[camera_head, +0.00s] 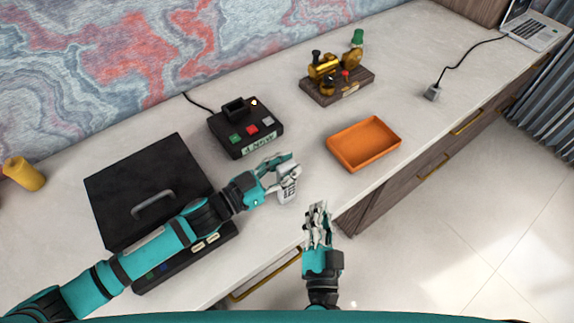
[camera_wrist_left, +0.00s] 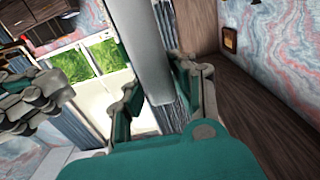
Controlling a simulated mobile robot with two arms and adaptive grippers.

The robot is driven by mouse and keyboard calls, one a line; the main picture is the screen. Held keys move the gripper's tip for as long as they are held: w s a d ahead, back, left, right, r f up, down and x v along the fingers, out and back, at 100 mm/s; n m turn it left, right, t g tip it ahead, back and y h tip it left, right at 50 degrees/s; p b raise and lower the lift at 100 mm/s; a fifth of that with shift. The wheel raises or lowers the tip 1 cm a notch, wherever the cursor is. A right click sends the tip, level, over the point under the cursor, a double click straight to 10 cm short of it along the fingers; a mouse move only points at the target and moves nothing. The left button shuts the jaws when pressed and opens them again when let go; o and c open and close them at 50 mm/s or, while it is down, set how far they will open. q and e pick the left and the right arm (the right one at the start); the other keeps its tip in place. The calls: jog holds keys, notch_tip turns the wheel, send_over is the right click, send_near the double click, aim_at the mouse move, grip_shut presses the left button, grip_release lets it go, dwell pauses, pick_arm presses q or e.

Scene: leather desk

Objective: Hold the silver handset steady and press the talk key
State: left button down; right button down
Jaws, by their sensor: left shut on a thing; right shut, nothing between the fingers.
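The silver handset (camera_head: 288,187) is held upright by my left gripper (camera_head: 283,168) above the front part of the desk, with its keypad facing the head camera. The keys are too small to tell the talk key apart. In the left wrist view the handset (camera_wrist_left: 147,48) stands as a grey bar between the two fingers of my left gripper (camera_wrist_left: 158,100). My right gripper (camera_head: 318,212) is shut and empty, in front of the desk edge, below and right of the handset and apart from it. It also shows in the left wrist view (camera_wrist_left: 32,100) at the left.
A black base with coloured buttons (camera_head: 245,128) stands behind the handset. An orange tray (camera_head: 364,144) lies to the right. A black case with a handle (camera_head: 145,180) lies left, partly under my left arm. A brass model on a wooden base (camera_head: 337,85) stands farther back.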

pick_arm(q)
jog(key=c, duration=1)
grip_release()
jog(key=shift+a, duration=0.1)
jog(key=v, duration=1.2)
